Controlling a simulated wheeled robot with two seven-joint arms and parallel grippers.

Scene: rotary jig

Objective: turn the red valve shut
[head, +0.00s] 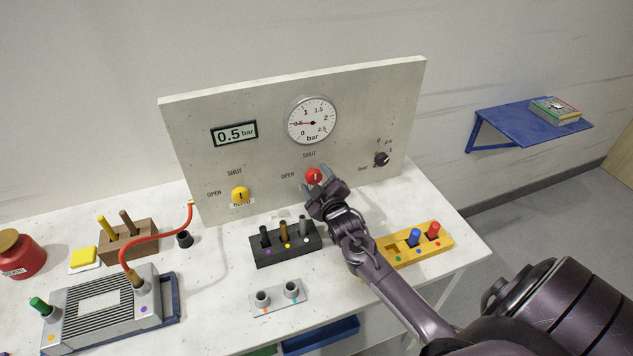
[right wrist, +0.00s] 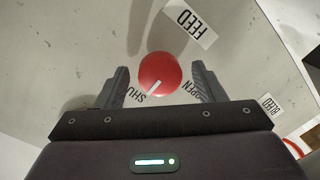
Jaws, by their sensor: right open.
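The red valve (head: 314,176) is a round knob on the upright grey panel, between the gauge and my right gripper. Its white mark points up, about towards the SHUT label, in the head view. In the right wrist view the red valve (right wrist: 160,72) lies between the two fingers, with a gap on each side. There its mark points down-left, towards the partly hidden SHUT label (right wrist: 133,96). My right gripper (head: 321,188) is open at the knob; it also shows in the right wrist view (right wrist: 160,80). My left gripper is not in view.
The panel (head: 370,100) carries a yellow valve (head: 240,195), a dial gauge (head: 312,121), a 0.5 bar display (head: 234,133) and a black knob (head: 382,159). A black block (head: 285,250) and a yellow tray (head: 440,249) stand on the table near my right arm.

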